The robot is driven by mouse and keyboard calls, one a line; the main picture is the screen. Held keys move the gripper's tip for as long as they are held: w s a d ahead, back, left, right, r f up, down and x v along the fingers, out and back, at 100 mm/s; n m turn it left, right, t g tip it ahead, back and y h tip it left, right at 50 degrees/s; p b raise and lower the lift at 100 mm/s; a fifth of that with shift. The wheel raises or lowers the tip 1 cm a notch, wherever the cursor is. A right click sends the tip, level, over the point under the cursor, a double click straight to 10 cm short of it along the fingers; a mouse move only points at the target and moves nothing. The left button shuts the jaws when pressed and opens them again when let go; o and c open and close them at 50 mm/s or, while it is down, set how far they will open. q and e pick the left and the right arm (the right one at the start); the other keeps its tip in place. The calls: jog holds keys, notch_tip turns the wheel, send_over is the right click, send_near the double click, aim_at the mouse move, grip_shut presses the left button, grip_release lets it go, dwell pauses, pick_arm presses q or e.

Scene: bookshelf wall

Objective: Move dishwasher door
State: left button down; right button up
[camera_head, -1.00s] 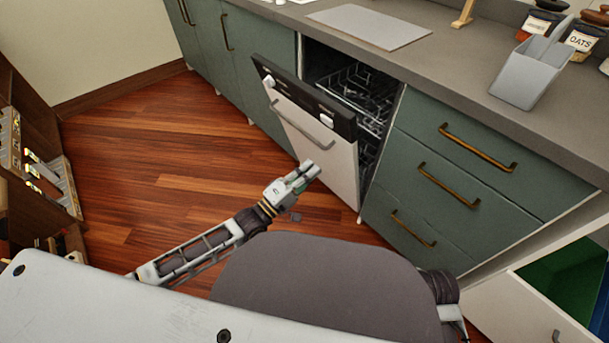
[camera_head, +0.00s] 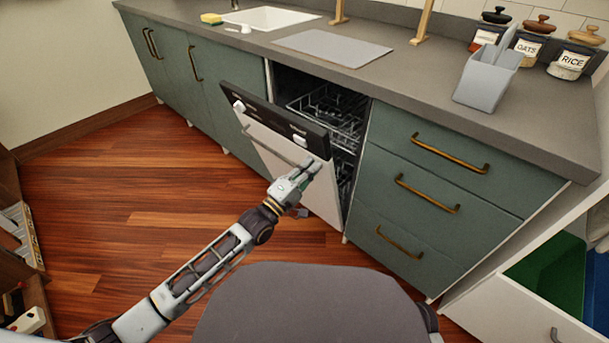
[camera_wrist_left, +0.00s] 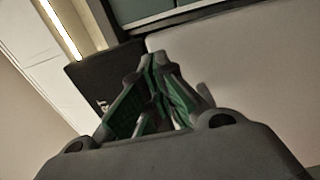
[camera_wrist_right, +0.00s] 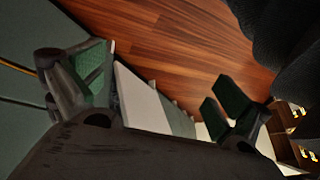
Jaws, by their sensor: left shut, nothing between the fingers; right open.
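The dishwasher door (camera_head: 290,160) is white with a black top panel and a light bar handle. It is partly open, tilted out from the cabinet front, with the wire racks (camera_head: 335,115) showing behind it. My left gripper (camera_head: 309,168) is shut and empty at the right part of the door's outer face, near the black panel. I cannot tell if it touches the door. The left wrist view shows its closed fingers (camera_wrist_left: 155,85) before the pale door surface. My right gripper (camera_wrist_right: 150,90) is open and empty in the right wrist view; the head view does not show it.
Green drawers (camera_head: 430,190) with brass handles stand right of the dishwasher. The grey countertop (camera_head: 420,85) holds a sink, mat, utensil holder (camera_head: 490,80) and jars. An open white drawer (camera_head: 510,310) is at lower right. Wooden floor (camera_head: 120,200) is clear at left.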

aim_at(318, 158)
pick_arm(q)
jog(key=shift+w+d+r, duration=0.1)
jog(key=shift+w+d, duration=0.05)
jog(key=shift+w, duration=0.05)
pick_arm(e)
jog(key=shift+f, duration=0.15)
pick_arm(q)
jog(key=shift+w+d+r, duration=0.15)
jog(key=shift+w, duration=0.05)
jog(key=w+d+p, duration=0.1)
jog(key=w+d+r+p, duration=0.1)
jog(key=w, duration=0.1)
jog(key=shift+d+r+g, duration=0.1)
jog(key=shift+r+g, duration=0.05)
jog(key=shift+g, duration=0.25)
jog(key=shift+w+d+r+y+p, duration=0.1)
jog(key=shift+w+d+y+p, duration=0.2)
jog(key=shift+w+d+p, duration=0.2)
pick_arm(e)
notch_tip(318, 158, up, 6)
jog(key=d+g+h, duration=0.1)
jog(key=shift+s+d+n, duration=0.2)
jog(key=shift+d+n, duration=0.05)
jog(key=shift+n, duration=0.05)
pick_arm(q)
jog(key=shift+s+a, duration=0.1)
jog(key=shift+s, duration=0.1)
pick_arm(e)
jog(key=shift+s+r, duration=0.1)
jog(key=shift+r, duration=0.1)
